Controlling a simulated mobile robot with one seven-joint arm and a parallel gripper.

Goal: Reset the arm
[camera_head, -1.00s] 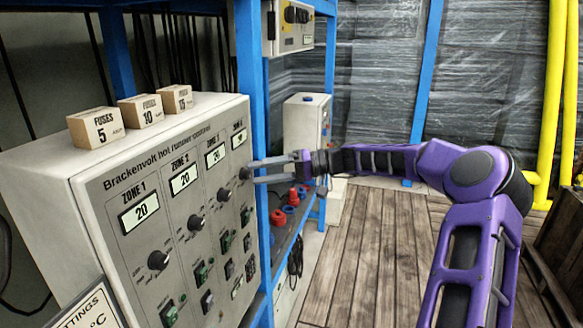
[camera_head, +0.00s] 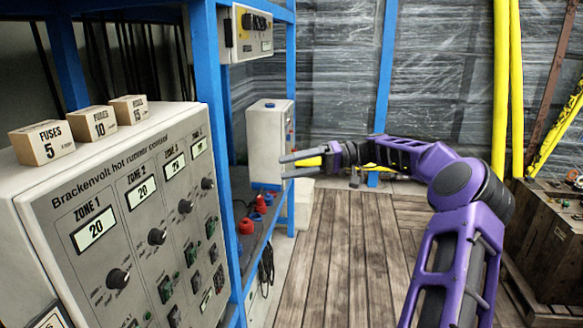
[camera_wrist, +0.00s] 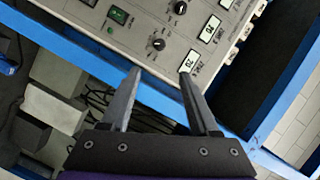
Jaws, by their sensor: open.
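My gripper (camera_head: 284,167) is at the end of my purple arm in the head view. It is open and empty, apart from the control box and in front of the aisle behind. In the wrist view my gripper (camera_wrist: 160,82) shows two grey fingers spread apart with nothing between them. The Brackenvolt control box (camera_head: 70,205) stands at the left in the head view, with zone displays reading 20 and several knobs. Part of this box also shows beyond the fingertips in the wrist view (camera_wrist: 135,38), seen tilted.
Three fuse boxes (camera_head: 83,122) stand on the control box. A blue rack post (camera_head: 211,130) rises beside it. A white cabinet (camera_head: 266,140) and red plugs (camera_head: 246,226) sit on the shelf behind. A wooden crate (camera_head: 550,225) stands at right. The plank floor (camera_head: 330,260) is clear.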

